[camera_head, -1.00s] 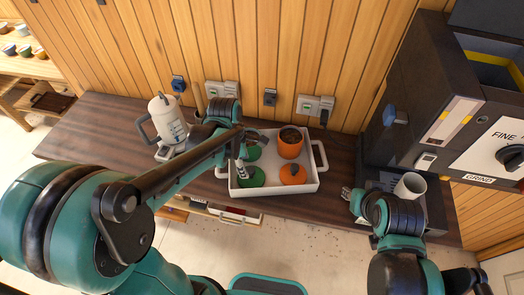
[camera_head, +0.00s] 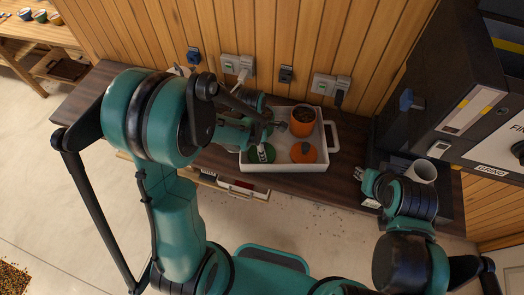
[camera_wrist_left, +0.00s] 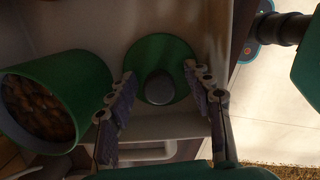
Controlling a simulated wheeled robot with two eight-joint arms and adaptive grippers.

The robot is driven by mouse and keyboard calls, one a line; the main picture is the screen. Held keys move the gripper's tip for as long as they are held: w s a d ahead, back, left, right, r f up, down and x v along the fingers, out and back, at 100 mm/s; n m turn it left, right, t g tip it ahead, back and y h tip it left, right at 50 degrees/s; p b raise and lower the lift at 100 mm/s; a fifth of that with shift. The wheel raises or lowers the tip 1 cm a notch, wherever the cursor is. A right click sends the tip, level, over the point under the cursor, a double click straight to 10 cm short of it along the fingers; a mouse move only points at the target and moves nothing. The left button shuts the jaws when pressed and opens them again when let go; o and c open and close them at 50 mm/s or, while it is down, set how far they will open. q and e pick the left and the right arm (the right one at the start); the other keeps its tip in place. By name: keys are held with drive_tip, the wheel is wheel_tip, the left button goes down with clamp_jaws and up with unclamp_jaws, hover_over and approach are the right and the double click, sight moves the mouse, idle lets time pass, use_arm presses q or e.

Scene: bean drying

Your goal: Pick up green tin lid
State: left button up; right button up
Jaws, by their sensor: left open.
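The green tin lid (camera_wrist_left: 150,50) is a round disc with a dark grey knob, lying in the white tray (camera_head: 322,157). In the head view the lid (camera_head: 252,157) is partly covered by my left gripper (camera_head: 270,140). My left gripper in its wrist view (camera_wrist_left: 159,76) is open, with one finger on each side of the lid's knob and nothing held.
An orange tin (camera_head: 296,122) of beans and an orange lid (camera_head: 304,152) share the tray. A white cup (camera_head: 421,171) stands by the dark grinder (camera_head: 437,102) on the right. The wooden wall (camera_head: 300,40) stands close behind the tray.

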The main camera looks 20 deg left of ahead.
use_arm(q)
clamp_jaws()
drive_tip(key=shift+r, duration=0.1)
drive_tip(key=shift+r, duration=0.65)
wheel_tip(320, 180, up, 3)
drive_tip(key=s+d+r, duration=0.2)
drive_tip(key=d+r, duration=0.4)
drive_tip(key=d, duration=0.5)
drive_tip(key=shift+s+d+r, duration=0.2)
drive_tip(key=shift+s+r, duration=0.1)
drive_tip(key=shift+s, duration=0.05)
drive_tip(key=shift+a+r, duration=0.1)
